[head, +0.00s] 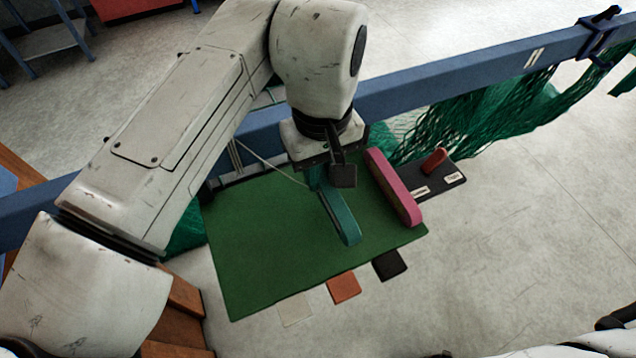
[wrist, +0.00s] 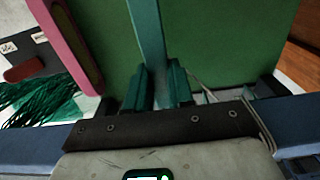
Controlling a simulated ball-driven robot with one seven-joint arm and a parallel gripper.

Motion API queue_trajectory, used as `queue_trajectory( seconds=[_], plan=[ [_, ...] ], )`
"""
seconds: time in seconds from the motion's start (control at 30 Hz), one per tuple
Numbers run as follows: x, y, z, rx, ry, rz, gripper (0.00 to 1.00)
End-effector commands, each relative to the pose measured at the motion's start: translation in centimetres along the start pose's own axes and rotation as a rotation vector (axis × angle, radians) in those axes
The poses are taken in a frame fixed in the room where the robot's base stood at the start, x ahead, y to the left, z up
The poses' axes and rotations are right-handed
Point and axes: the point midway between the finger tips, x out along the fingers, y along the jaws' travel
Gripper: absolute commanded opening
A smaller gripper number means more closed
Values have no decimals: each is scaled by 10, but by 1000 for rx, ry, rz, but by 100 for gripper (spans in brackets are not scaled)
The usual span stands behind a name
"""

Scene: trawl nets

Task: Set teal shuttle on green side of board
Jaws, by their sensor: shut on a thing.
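The teal shuttle (head: 343,220) is a long, narrow, round-ended bar over the green board (head: 265,235). My gripper (head: 325,180) is shut on its far end, below my wrist. In the wrist view the shuttle (wrist: 149,40) runs up from between the two teal fingers (wrist: 155,88), with the green board (wrist: 215,45) behind it. I cannot tell whether the shuttle touches the board. The end inside the fingers is hidden.
A pink bar (head: 394,188) lies along the board's right edge. A dark labelled plate with a red handle (head: 435,160) is beyond it. A blue rail (head: 430,82) with green netting (head: 490,115) crosses behind. Black (head: 390,264), orange (head: 343,287) and pale (head: 295,310) squares line the near edge.

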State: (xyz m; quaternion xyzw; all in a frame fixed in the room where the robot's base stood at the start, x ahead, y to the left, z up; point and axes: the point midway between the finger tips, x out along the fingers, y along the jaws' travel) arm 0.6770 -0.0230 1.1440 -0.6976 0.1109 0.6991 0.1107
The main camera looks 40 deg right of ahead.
Motion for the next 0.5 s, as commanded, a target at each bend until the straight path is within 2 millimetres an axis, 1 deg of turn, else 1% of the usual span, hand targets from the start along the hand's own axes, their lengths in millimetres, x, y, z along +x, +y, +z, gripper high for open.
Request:
queue_trajectory(
  seconds=[0.17, 0.27, 0.4, 0.5],
  plan=[
    [7, 1, -5, 0, 0, -1, 0],
    [16, 2, -11, 0, 0, -2, 0],
    [35, 2, -11, 0, 0, -1, 0],
    [43, 2, -11, 0, 1, 0, 0]
  ],
)
